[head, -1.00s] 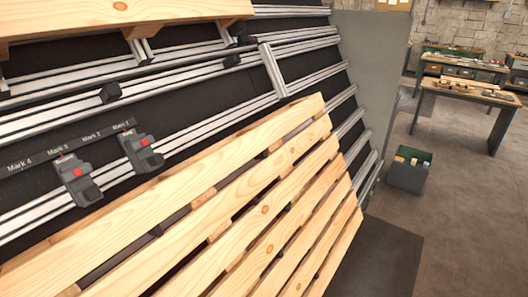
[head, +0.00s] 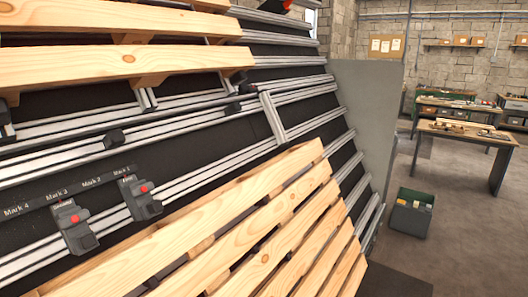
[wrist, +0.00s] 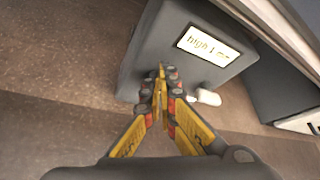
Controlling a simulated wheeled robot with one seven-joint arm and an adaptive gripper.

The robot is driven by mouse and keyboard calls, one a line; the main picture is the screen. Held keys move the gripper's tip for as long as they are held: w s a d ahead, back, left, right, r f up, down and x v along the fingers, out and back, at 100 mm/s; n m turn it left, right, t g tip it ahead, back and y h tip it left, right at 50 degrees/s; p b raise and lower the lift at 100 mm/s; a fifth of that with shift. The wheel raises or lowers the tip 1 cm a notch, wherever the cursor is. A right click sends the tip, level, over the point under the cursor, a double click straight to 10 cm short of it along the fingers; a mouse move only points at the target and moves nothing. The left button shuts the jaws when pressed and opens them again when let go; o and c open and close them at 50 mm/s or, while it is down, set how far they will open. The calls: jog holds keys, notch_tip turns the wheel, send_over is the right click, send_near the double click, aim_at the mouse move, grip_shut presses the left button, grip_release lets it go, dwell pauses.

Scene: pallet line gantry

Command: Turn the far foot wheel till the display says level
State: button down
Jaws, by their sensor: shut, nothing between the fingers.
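In the wrist view, my gripper (wrist: 161,78) has yellow fingers and is shut and empty, its tips together in front of a dark grey box (wrist: 155,45). A pale display plate (wrist: 209,46) on the box carries text that starts with "high"; the rest is too blurred to read surely. A small white rounded part (wrist: 207,97) shows just right of the fingers, low by the box; I cannot tell whether it is a foot wheel. No foot wheel can be made out in the head view, and my gripper is not in it.
In the head view, wooden pallets (head: 262,215) lean on a sloped rack with metal rails. Grey clamps with red buttons (head: 74,228) sit by the Mark labels. A grey panel (head: 365,120), a bin (head: 411,213) and a workbench (head: 465,135) stand right. Floor between them is clear.

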jog(key=shift+s+a+f, duration=0.15)
jog(key=shift+s, duration=0.05)
jog(key=shift+s+a+f, duration=0.35)
jog(key=shift+s, duration=0.2)
jog(key=shift+s+a+f, duration=0.1)
jog(key=shift+s+f, duration=0.05)
jog(key=shift+s, duration=0.05)
jog(key=shift+s+a, duration=0.1)
jog(key=s+d+r, duration=0.1)
jog(key=s+d, duration=0.1)
jog(key=d, duration=0.3)
jog(key=shift+s, duration=0.4)
jog(key=shift+d, duration=0.15)
dwell(0.4)
